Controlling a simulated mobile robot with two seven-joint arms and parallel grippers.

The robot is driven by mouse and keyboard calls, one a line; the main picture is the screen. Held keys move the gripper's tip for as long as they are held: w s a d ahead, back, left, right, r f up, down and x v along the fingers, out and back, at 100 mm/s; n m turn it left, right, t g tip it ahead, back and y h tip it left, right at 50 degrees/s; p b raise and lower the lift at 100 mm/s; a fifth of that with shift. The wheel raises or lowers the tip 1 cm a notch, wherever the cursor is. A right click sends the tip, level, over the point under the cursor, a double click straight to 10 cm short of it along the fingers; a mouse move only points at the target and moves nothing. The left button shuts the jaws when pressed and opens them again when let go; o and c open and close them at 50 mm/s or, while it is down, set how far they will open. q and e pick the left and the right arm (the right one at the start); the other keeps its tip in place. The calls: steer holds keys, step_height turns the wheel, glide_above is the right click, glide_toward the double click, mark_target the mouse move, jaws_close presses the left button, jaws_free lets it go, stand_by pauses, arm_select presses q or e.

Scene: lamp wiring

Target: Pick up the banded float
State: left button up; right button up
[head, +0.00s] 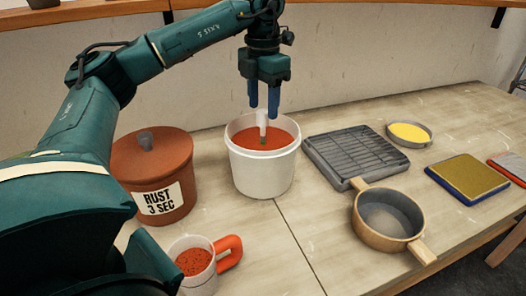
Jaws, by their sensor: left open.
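A slim pale upright piece (263,126) with a darker greenish lower end shows over the red-orange contents of a white bucket (262,172). It looks like the banded float, but its bands are too small to make out. My left gripper (263,108) points down above the bucket with its two blue fingers apart. The top of the pale piece is at or between the fingertips; I cannot tell whether they touch it. My right gripper is not in view.
Left of the bucket stands a lidded brown pot (150,172) labelled "RUST 3 SEC". A mug (197,268) with an orange handle is in front. To the right are a grey ridged tray (345,157), a wooden-handled pan (387,220), a yellow-filled dish (409,134) and coloured pads (466,178).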

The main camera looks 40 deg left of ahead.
mark_target(263, 111)
arm_select(q)
steer(key=shift+s+f, duration=0.1)
steer(key=shift+f, duration=1.45)
steer(key=shift+d, duration=0.1)
steer(key=shift+c, duration=0.3)
jaws_close()
